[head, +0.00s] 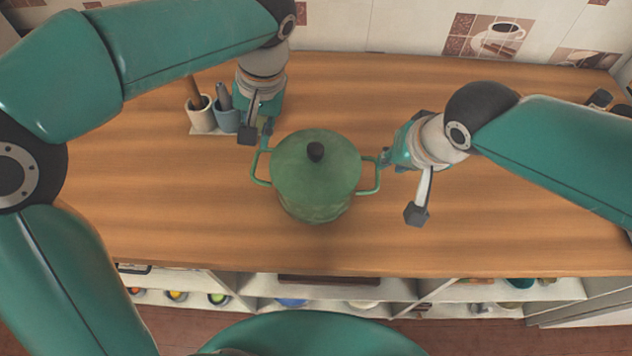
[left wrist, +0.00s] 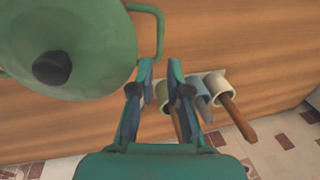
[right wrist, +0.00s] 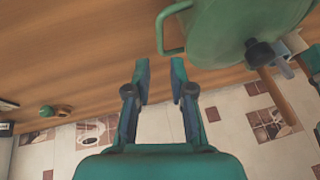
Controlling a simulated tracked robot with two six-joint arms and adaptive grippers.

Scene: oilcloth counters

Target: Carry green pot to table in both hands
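The green pot (head: 315,185), lidded with a dark knob, stands upright on the wooden counter (head: 530,190), a loop handle on each side. My left gripper (head: 266,132) is by its left handle (head: 260,168). In the left wrist view the fingers (left wrist: 160,68) are apart and empty, with the handle (left wrist: 158,35) just beyond the tips. My right gripper (head: 384,160) is by the right handle (head: 370,178). In the right wrist view its fingers (right wrist: 160,68) are also apart, with the handle (right wrist: 170,35) just ahead. No separate table can be made out.
A white cup (head: 200,117) and a blue cup (head: 227,119) holding utensils stand behind the pot's left side, close to my left gripper. A tiled wall (head: 400,25) closes the back. Open shelves (head: 370,290) lie under the front edge. The counter's front middle is clear.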

